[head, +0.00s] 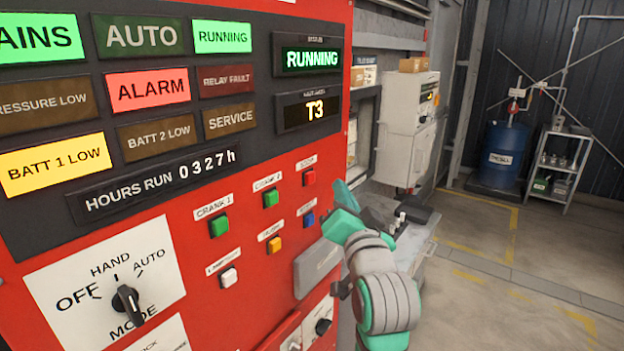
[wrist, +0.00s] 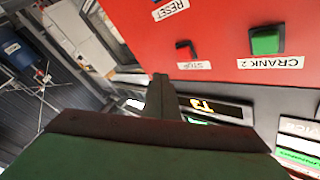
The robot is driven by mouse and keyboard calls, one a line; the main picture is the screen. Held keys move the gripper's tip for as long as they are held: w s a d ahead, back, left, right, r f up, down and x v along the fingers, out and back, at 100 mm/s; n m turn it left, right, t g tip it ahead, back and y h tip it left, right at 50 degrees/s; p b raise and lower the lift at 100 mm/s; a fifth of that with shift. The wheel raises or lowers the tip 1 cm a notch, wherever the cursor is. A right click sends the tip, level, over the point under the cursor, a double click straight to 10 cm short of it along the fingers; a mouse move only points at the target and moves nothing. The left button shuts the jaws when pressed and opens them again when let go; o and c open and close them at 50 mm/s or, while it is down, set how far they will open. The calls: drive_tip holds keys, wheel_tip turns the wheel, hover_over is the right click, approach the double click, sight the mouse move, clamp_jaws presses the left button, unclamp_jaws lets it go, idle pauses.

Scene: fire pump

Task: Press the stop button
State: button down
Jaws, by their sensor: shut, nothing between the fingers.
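The stop button (head: 309,177) is a small red square button at the upper right of the button group on the red panel. In the wrist view the stop button (wrist: 187,48) appears upside down, red with dark edges, above its STOP label (wrist: 194,66). My gripper (head: 345,196) is to the right of the button in the head view. In the wrist view my gripper (wrist: 160,80) is shut and empty, its tip just left of and below the STOP label. A gap between tip and panel is hard to judge.
Green crank 2 button (head: 270,198), green crank 1 button (head: 219,226), blue reset button (head: 308,218), yellow button (head: 274,244) and white button (head: 229,276) sit nearby. A grey handle (head: 317,266) juts out below. Open floor (head: 500,250) lies to the right.

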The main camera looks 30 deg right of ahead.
drive_tip(key=shift+w+a, duration=0.35)
drive_tip(key=shift+w, duration=0.55)
drive_tip(key=shift+w+a, duration=0.35)
drive_tip(key=shift+w, duration=0.5)
drive_tip(key=shift+w, duration=0.15)
idle(0.7)
drive_tip(key=shift+w+a, duration=0.15)
drive_tip(key=shift+w, duration=0.1)
drive_tip(key=shift+w+a, duration=0.25)
drive_tip(key=shift+w, duration=0.25)
idle(0.9)
drive_tip(key=shift+s, duration=0.1)
drive_tip(key=shift+s+d, duration=0.35)
drive_tip(key=shift+s, duration=0.45)
drive_tip(key=shift+s+d, duration=0.35)
drive_tip(key=shift+s, duration=0.4)
drive_tip(key=shift+s+d, duration=0.3)
drive_tip(key=shift+s, duration=0.5)
drive_tip(key=shift+s+d, duration=0.35)
drive_tip(key=shift+s, duration=0.4)
